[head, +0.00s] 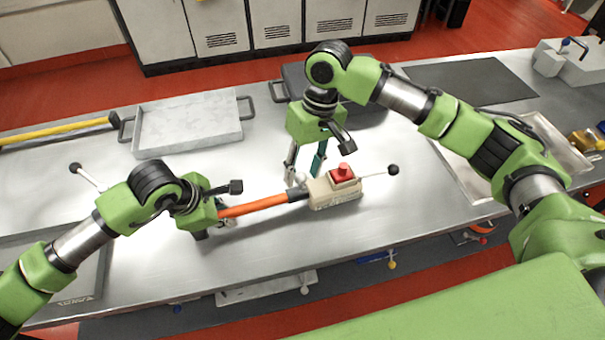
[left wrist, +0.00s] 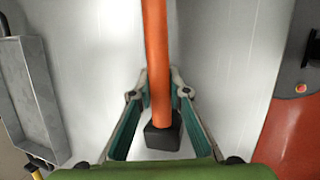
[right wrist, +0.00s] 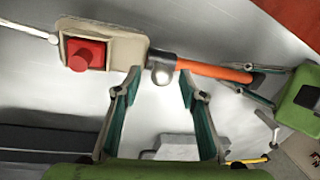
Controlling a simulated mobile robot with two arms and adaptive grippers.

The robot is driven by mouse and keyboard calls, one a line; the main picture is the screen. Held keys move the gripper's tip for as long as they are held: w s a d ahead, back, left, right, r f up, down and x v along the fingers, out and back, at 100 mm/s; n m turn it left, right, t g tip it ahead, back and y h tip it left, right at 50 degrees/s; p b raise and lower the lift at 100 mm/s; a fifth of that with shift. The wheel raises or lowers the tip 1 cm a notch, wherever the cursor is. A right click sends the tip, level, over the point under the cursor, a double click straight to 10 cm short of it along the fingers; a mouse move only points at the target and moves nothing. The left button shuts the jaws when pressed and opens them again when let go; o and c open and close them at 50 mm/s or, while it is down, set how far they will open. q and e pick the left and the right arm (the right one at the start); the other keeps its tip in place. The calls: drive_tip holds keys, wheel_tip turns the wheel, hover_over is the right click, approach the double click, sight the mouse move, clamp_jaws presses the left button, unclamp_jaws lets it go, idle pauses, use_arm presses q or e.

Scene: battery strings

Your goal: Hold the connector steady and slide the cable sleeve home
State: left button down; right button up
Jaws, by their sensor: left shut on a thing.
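The beige connector (head: 337,192) with a red block on top (head: 343,172) lies on the metal bench. The dark sleeve (head: 297,195) at the end of the orange cable (head: 255,207) meets the connector's left side; I cannot tell how deep it sits. My left gripper (head: 226,215) is shut on the orange cable. In the left wrist view the cable (left wrist: 156,60) runs between the fingers to a dark end block (left wrist: 162,137). My right gripper (right wrist: 161,78) is open, its fingertips beside the sleeve (right wrist: 163,59) and a pale round knob (right wrist: 162,74).
A rod with a black knob (head: 393,170) sticks out from the connector's right. A grey tray (head: 190,130) stands at the back left, and a dark case (head: 290,82) behind my right gripper. A dark mat (head: 470,80) lies at the back right. The bench front is mostly clear.

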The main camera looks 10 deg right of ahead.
use_arm(q)
drive_tip(key=shift+s+a+f, duration=0.2)
drive_tip(key=shift+s+f, duration=0.1)
drive_tip(key=shift+f, duration=0.15)
use_arm(e)
wheel_tip(320, 180, up, 10)
drive_tip(key=d, duration=0.2)
drive_tip(key=shift+w, duration=0.2)
drive_tip(key=shift+f, duration=0.1)
use_arm(q)
drive_tip(key=c, duration=1.8)
unclamp_jaws()
drive_tip(key=shift+w, duration=0.1)
drive_tip(key=shift+c, duration=0.2)
drive_tip(key=shift+w+r, duration=0.1)
use_arm(e)
drive_tip(key=shift+w+a, duration=0.1)
